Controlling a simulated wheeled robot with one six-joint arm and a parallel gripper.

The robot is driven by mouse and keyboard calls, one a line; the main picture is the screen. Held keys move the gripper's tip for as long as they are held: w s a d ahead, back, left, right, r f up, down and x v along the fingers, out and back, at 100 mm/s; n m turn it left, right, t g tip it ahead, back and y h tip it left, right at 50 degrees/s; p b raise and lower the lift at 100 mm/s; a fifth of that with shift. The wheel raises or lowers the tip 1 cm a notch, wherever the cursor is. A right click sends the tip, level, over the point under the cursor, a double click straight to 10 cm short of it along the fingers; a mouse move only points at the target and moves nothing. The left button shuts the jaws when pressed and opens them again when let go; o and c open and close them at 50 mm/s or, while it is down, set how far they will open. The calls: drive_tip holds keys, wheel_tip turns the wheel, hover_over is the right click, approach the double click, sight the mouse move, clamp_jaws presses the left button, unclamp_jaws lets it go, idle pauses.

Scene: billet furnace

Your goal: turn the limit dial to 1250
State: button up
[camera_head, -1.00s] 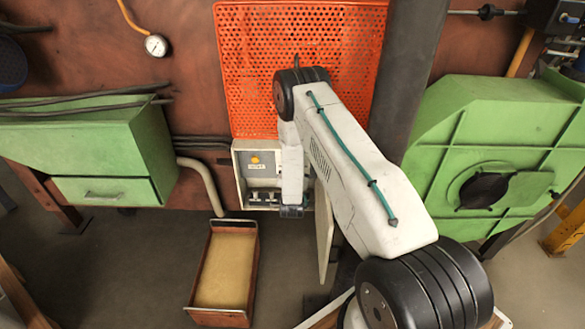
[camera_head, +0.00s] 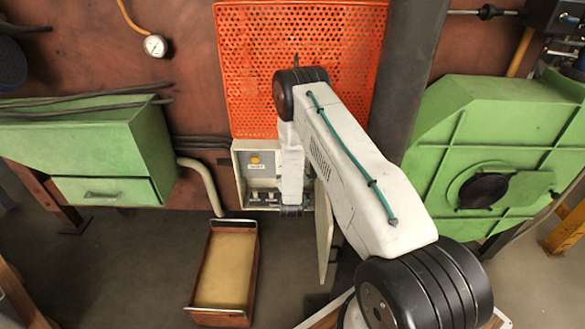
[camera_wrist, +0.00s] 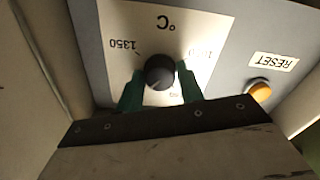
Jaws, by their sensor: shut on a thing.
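The limit dial (camera_wrist: 160,71) is a dark round knob on a pale scale plate (camera_wrist: 135,22) marked °C, and it appears upside down in the wrist view. A 1350 mark shows at its left; the label at its right is partly covered and hard to read. My gripper (camera_wrist: 159,80) has a green finger on each side of the knob and is shut on it. The knob's pointer and the 1250 mark cannot be made out. In the head view my arm hides the dial inside the open control box (camera_head: 241,180).
A yellow button (camera_wrist: 259,88) under a RESET label (camera_wrist: 272,62) sits to the right of the dial. The box's side walls stand close on both sides. The open box door (camera_head: 324,230) hangs beside my arm. A tray (camera_head: 195,271) stands on the floor.

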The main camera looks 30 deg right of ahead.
drive_tip(key=o, duration=1)
drive_tip(key=v, duration=0.7)
drive_tip(key=shift+s+a, duration=0.25)
